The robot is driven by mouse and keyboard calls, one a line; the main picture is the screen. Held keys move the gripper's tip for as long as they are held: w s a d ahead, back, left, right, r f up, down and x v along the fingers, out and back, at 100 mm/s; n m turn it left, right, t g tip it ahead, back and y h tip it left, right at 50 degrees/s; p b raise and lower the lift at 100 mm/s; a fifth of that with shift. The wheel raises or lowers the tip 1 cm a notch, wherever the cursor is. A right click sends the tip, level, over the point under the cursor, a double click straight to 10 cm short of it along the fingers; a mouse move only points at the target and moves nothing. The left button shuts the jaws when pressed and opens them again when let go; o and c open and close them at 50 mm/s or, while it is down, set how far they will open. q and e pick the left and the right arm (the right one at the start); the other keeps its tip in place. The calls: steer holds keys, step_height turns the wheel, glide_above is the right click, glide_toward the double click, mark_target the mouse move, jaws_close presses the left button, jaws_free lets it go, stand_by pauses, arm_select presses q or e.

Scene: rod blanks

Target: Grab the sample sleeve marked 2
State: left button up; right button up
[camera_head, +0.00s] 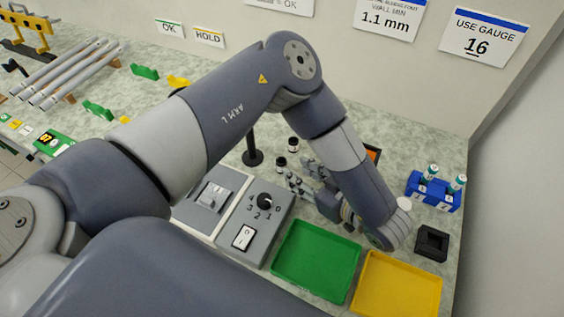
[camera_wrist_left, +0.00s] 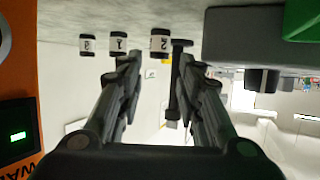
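Three small dark sleeves with white numbered labels stand in a row in the left wrist view. The right one (camera_wrist_left: 160,43) appears marked 2, the middle one (camera_wrist_left: 118,44) 1, and the left one (camera_wrist_left: 87,45) is hard to read, perhaps 3. In the head view, two dark sleeves show, one farther (camera_head: 293,145) and one nearer (camera_head: 281,163). My left gripper (camera_head: 299,172) is beside them, open and empty. In the left wrist view its fingers (camera_wrist_left: 161,62) are apart, with the right sleeve seen beyond the gap. My right gripper is not in view.
A grey switch box (camera_head: 265,222), green tray (camera_head: 318,258) and yellow tray (camera_head: 398,290) are nearer. A blue rack (camera_head: 433,193) and black block (camera_head: 432,243) stand right. An orange device (camera_wrist_left: 20,120) is close to the gripper.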

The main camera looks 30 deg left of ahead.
mark_target(284, 163)
arm_select(q)
steer(key=shift+x, duration=0.9)
steer(key=shift+w+a+f+p, duration=0.15)
steer(key=shift+a+p, duration=0.15)
steer(key=shift+a, duration=0.15)
steer(key=p+x, duration=0.1)
steer(key=x, duration=0.2)
steer(key=shift+w+a+f, duration=0.1)
steer(key=shift+w+a, duration=0.05)
steer(key=shift+a, duration=0.1)
steer(key=shift+w+a+f, duration=0.1)
steer(key=shift+a+f, duration=0.15)
steer(key=shift+a, duration=0.05)
steer(key=shift+d, duration=0.1)
steer(key=shift+c, duration=0.4)
steer(key=c, duration=0.4)
